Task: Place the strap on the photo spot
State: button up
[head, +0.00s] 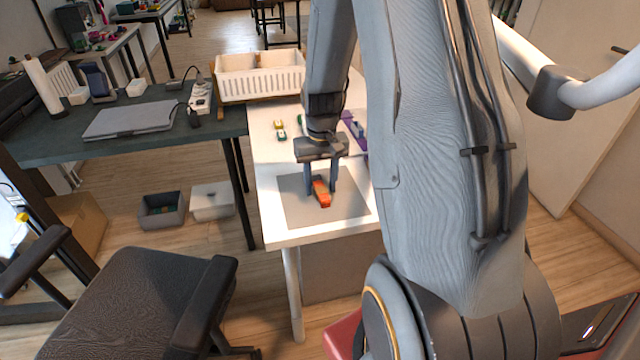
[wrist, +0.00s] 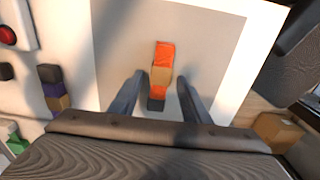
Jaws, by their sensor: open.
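The strap (head: 321,194), a short orange, tan and dark piece, lies on the grey photo spot (head: 353,210) on the white table. In the wrist view the strap (wrist: 162,66) lies on the grey square (wrist: 115,40), its orange end away from me and its dark end nearest my gripper. My gripper (head: 322,188) is over the photo spot, pointing down with its fingers apart. In the wrist view the open fingers (wrist: 162,88) stand on either side of the strap's near end, with gaps to it. I cannot tell whether the fingertips touch the surface.
A white basket (head: 262,84) stands at the table's back. Small coloured pieces (head: 280,130) and a purple item (head: 355,131) lie behind my gripper. A dark desk with a laptop (head: 130,121) is on the left, and a black chair (head: 145,305) stands front left.

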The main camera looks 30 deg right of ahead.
aim_at(321, 189)
notch_tip(321, 189, up, 12)
jog(key=b, duration=0.1)
jog(key=shift+s, duration=0.25)
jog(key=shift+a, duration=0.1)
jog(key=f, duration=0.8)
jog(key=f+p, duration=0.1)
jog(key=f, duration=0.3)
jog(key=shift+w+f, duration=0.1)
jog(key=shift+w, duration=0.15)
jog(key=shift+w+r, duration=0.1)
jog(key=shift+r, duration=1.25)
jog(key=shift+f, duration=0.1)
